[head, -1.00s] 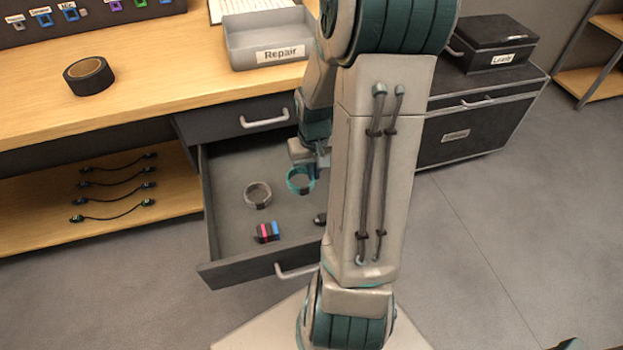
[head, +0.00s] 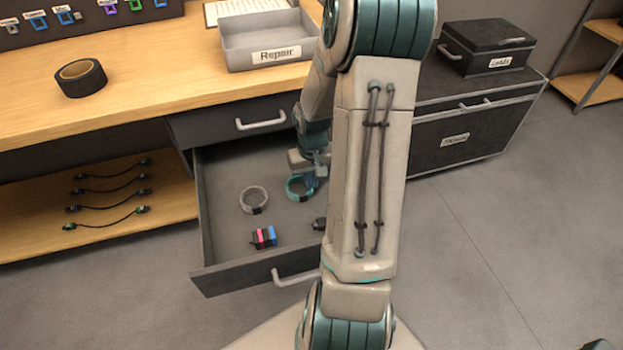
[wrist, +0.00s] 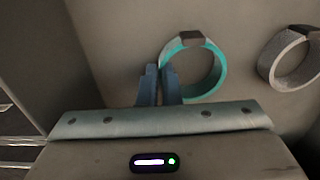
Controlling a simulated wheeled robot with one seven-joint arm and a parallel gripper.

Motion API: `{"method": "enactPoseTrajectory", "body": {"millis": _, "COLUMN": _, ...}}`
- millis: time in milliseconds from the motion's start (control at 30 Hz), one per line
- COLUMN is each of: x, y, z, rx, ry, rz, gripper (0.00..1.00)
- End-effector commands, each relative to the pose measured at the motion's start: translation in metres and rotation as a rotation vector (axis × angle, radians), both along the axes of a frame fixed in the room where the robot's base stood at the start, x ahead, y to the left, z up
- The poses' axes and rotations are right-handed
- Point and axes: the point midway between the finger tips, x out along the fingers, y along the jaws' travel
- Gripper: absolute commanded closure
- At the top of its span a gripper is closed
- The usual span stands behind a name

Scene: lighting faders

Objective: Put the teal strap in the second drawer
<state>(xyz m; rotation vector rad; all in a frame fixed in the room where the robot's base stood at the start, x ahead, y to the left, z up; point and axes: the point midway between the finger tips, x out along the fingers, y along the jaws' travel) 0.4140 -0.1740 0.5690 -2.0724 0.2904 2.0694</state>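The teal strap (head: 297,190) is a ring with a dark clasp, inside the open second drawer (head: 230,278), at or just above its floor. In the wrist view the teal strap (wrist: 217,75) has its near left side at my fingertips. My gripper (head: 314,181) reaches down into the drawer. In the wrist view my gripper (wrist: 159,75) has its two blue fingers close together, with the strap's thin wall seemingly between them. The exact contact is partly hidden by the right finger.
A grey strap (head: 254,200), a pink, black and blue block (head: 263,237) and a dark item (head: 319,223) share the drawer. A closed drawer (head: 215,126) is above it. The desk holds black tape (head: 80,77) and a Repair tray (head: 265,53). Cables (head: 112,192) lie on the lower shelf.

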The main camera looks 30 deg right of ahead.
Motion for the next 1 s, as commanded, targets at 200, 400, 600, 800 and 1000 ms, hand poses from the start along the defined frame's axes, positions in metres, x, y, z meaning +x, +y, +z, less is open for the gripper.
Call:
{"method": "enactPoseTrajectory", "body": {"millis": 200, "x": 0.000, "y": 0.000, "z": -0.001, "rx": 0.000, "ry": 0.001, "rz": 0.000, "gripper": 0.74}}
{"method": "enactPoseTrajectory", "body": {"millis": 400, "x": 0.000, "y": 0.000, "z": 0.000, "rx": 0.000, "ry": 0.000, "rz": 0.000, "gripper": 0.74}}
{"method": "enactPoseTrajectory", "body": {"millis": 600, "x": 0.001, "y": -0.001, "z": 0.024, "rx": -0.003, "ry": -0.002, "rz": -0.001, "gripper": 0.74}}
{"method": "enactPoseTrajectory", "body": {"millis": 800, "x": 0.000, "y": 0.000, "z": 0.070, "rx": -0.003, "ry": -0.002, "rz": -0.001, "gripper": 0.74}}
{"method": "enactPoseTrajectory", "body": {"millis": 1000, "x": 0.000, "y": -0.001, "z": 0.105, "rx": -0.002, "ry": -0.001, "rz": 0.000, "gripper": 0.74}}
